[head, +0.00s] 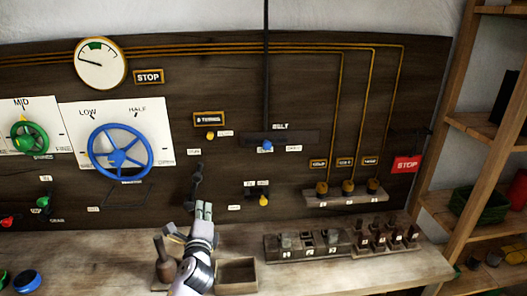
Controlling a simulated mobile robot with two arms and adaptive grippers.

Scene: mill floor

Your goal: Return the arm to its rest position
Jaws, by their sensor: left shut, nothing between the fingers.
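My left gripper (203,211) is shut and empty, with its fingers pointing up. It is low in the head view, in front of the dark wooden control panel (230,85). It sits just below a dark lever (196,180) on the panel; whether they touch I cannot tell. A wooden handled tool (161,262) stands on the bench left of my gripper. A small open wooden box (237,272) is to its right. My right gripper is not in view.
The bench (340,276) holds a slotted block tray (308,245) and a rack of dark pegs (385,237). A blue handwheel (121,151), a green wheel (29,137) and a gauge (100,64) are on the panel. Shelves (480,125) stand at the right.

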